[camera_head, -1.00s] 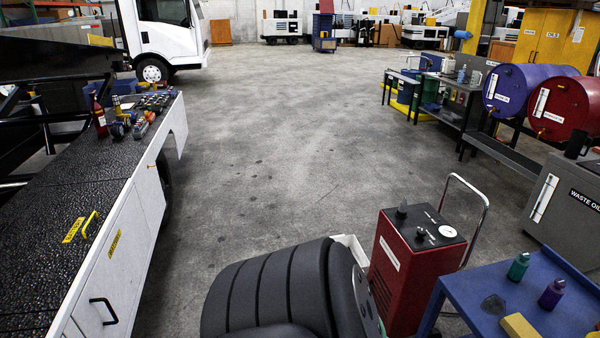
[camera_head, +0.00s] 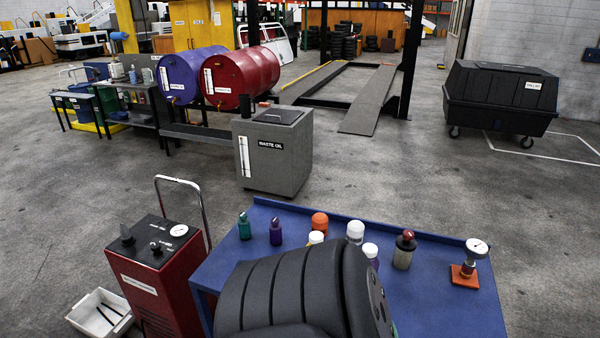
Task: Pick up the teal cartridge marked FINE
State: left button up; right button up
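A small teal bottle-shaped item (camera_head: 244,226) with a dark cap stands upright at the left back of the blue table (camera_head: 450,300). No marking on it can be read at this size, so I cannot tell whether it says FINE. A purple one (camera_head: 275,232) of the same shape stands just right of it. A sliver of teal shows low behind the right edge of my dark ribbed body part, mostly hidden; I cannot tell what it is. Neither of my grippers is in view.
A red machine (camera_head: 160,280) and white bin (camera_head: 100,312) are left. A waste oil box (camera_head: 272,150) stands behind.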

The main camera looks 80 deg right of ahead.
aim_at(242, 221)
jog(key=z, duration=2.05)
jog(key=i+j+z, duration=0.75)
jog(key=j+z, duration=0.15)
jog(key=j, duration=0.15)
jog(key=i, duration=0.3)
